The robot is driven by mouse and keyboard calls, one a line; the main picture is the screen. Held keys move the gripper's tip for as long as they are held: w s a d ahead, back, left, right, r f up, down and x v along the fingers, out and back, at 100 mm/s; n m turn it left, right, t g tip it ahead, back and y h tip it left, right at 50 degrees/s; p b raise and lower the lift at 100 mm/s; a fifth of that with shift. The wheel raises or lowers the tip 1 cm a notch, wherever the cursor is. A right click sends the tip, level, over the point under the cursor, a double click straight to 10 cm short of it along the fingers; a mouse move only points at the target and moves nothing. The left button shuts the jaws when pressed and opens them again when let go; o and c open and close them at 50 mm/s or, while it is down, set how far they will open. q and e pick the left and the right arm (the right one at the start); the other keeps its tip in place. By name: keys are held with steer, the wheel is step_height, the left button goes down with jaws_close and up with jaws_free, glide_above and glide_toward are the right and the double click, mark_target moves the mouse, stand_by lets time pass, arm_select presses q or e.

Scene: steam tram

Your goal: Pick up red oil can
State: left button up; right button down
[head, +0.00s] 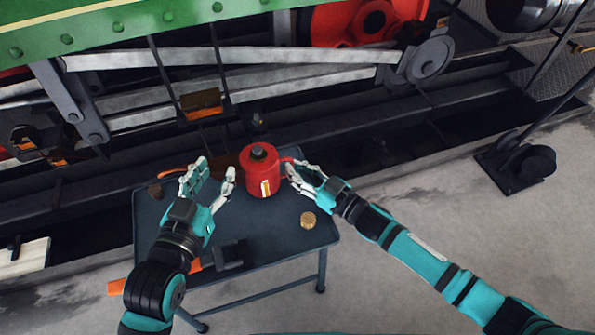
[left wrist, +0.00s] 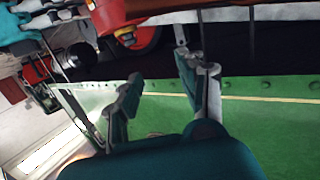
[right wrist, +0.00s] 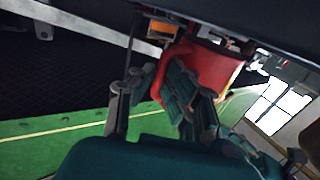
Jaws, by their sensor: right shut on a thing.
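The red oil can (head: 260,176) stands upright at the back right of a small dark table (head: 285,246); it has a dark cap and a pale label. My right gripper (head: 293,174) is at its right side, shut on it. In the right wrist view the fingers (right wrist: 150,95) overlap the red can (right wrist: 215,66), and they hide part of it. My left gripper (head: 214,176) is open and empty, just left of the can, with a gap between its fingers. The left wrist view also shows its fingers (left wrist: 164,82) apart.
A round brass-coloured piece (head: 308,220) lies in front of the can. A dark tool (head: 229,254) lies near the table's front, by my left arm. The tram's rods (head: 240,58) and dark frame are close behind the table.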

arm_select(q)
steer(key=s+a+f+g+p, duration=0.1)
steer(key=s+f+g, duration=0.1)
steer(key=f, duration=0.1)
steer(key=s+a+f+g+y, duration=0.1)
steer(key=s+f+g, duration=0.2)
steer(key=s+a+f+g+y+p, duration=0.1)
steer(key=s+f+g, duration=0.1)
steer(key=f, duration=0.2)
steer(key=shift+s+a+g+p, duration=0.15)
steer(key=shift+a+g+p, duration=0.05)
steer(key=shift+g+p, duration=0.1)
steer(key=shift+s+a+f+g+y, duration=0.1)
steer(key=shift+s+f+g+y, duration=0.2)
steer(key=shift+s, duration=0.05)
arm_select(e)
steer(key=s+d+r, duration=0.2)
steer(key=d, duration=1.3)
steer(key=shift+s+d, duration=0.35)
steer(key=shift+s, duration=0.05)
steer(key=shift+r, duration=0.1)
steer(key=c, duration=1.9)
jaws_free()
jaws_close()
steer(key=shift+a, duration=0.1)
